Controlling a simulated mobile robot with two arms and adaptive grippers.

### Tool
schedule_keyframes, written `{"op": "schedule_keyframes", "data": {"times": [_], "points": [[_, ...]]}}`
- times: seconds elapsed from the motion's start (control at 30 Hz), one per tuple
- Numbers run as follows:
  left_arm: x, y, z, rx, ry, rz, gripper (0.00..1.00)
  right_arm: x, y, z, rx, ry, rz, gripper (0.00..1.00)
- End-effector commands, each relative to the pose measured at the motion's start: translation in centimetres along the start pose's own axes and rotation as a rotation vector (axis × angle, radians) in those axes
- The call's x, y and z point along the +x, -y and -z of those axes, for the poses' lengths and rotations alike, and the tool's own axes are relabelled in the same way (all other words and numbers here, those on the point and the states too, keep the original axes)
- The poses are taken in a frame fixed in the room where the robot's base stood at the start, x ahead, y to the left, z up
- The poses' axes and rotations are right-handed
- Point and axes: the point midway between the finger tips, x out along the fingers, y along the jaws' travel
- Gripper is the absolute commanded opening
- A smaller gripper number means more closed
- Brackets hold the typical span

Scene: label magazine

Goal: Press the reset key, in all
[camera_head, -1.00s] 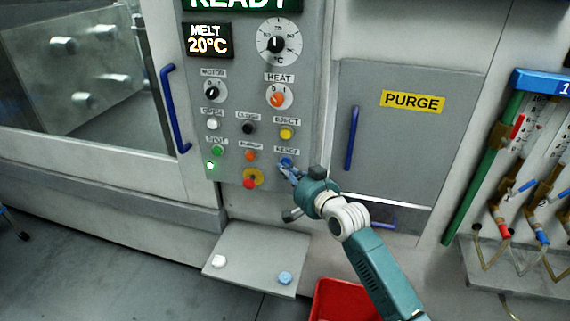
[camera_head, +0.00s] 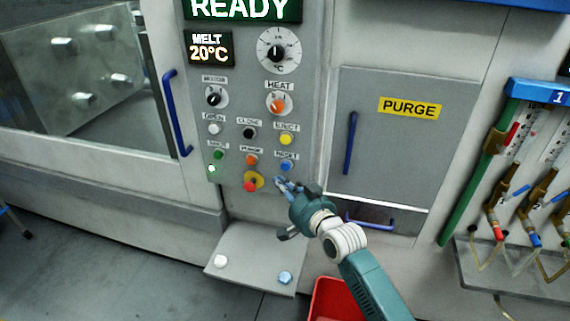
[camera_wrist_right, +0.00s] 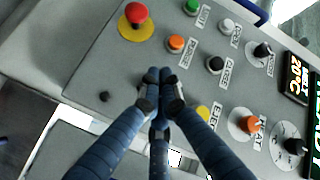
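The blue reset key (camera_head: 286,166) is on the grey control panel (camera_head: 232,120), at the right end of its lower key row, under its label. My right gripper (camera_head: 279,182) has its fingertips just below the key in the head view; they look apart from it, though the gap in depth is hard to judge. In the right wrist view the fingers (camera_wrist_right: 160,76) are together with nothing seen between them, and they hide the reset key. My left gripper is not in view.
Near the reset key are the orange purge key (camera_head: 251,160), the yellow eject key (camera_head: 286,139) and the red stop button (camera_head: 250,186). A shelf (camera_head: 245,262) juts out below the panel. A red bin (camera_head: 335,300) stands on the floor. The display (camera_head: 240,9) reads READY.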

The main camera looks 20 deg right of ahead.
Motion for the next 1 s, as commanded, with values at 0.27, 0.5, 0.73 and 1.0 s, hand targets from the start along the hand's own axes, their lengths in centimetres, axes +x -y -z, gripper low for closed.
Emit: {"op": "schedule_keyframes", "data": {"times": [0.27, 0.5, 0.73, 1.0], "points": [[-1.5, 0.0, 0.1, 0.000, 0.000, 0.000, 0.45, -1.5, 1.2, -1.0, 0.000, 0.000, 0.000, 0.00], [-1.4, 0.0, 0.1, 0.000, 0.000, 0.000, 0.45, -1.6, 1.1, -1.2, 0.000, 0.000, 0.000, 0.00], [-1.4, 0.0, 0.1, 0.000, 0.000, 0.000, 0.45, -1.6, 1.1, -1.2, 0.000, 0.000, 0.000, 0.00], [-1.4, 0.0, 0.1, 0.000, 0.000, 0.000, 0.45, -1.6, 1.1, -1.2, 0.000, 0.001, -0.001, 0.00]]}}
